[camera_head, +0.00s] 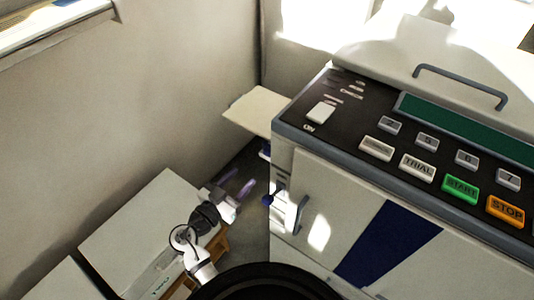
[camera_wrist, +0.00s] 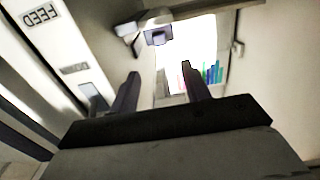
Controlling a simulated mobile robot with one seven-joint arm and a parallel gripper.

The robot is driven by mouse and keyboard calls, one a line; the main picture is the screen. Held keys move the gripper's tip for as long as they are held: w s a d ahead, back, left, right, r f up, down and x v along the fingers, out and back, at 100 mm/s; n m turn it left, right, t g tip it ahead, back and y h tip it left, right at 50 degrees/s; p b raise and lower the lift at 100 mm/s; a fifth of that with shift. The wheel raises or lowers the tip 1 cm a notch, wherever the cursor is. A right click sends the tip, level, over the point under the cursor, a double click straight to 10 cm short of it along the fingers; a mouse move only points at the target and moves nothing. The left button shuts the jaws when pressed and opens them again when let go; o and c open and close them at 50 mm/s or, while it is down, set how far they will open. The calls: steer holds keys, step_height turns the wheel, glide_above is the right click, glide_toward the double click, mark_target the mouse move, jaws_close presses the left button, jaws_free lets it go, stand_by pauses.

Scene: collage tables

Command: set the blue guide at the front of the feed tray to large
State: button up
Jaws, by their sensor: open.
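My gripper (camera_head: 241,180) is open and empty beside the left side of the machine (camera_head: 345,195), below the beige feed tray (camera_head: 256,108). In the wrist view my two fingers (camera_wrist: 160,72) point upward and apart. A small dark blue-grey block (camera_wrist: 158,36) on a pale piece sits beyond the fingertips; it may be the guide, but I cannot tell for sure. In the head view a small dark blue knob (camera_head: 268,200) shows on the machine's side, right of my gripper and apart from it. The guide's setting cannot be read.
An upside-down FEED label (camera_wrist: 42,14) is on a pale panel at the wrist view's upper left. A grey handle (camera_head: 297,213) juts from the machine near my gripper. Pale cabinets (camera_head: 135,225) stand at lower left, with a wall behind. A narrow floor gap lies between.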

mark_target(266, 152)
steer(key=p+x, duration=0.2)
steer(key=x, duration=0.8)
steer(key=shift+r+p, duration=0.15)
steer(key=shift+p, duration=0.2)
steer(key=shift+x, duration=0.85)
jaws_close()
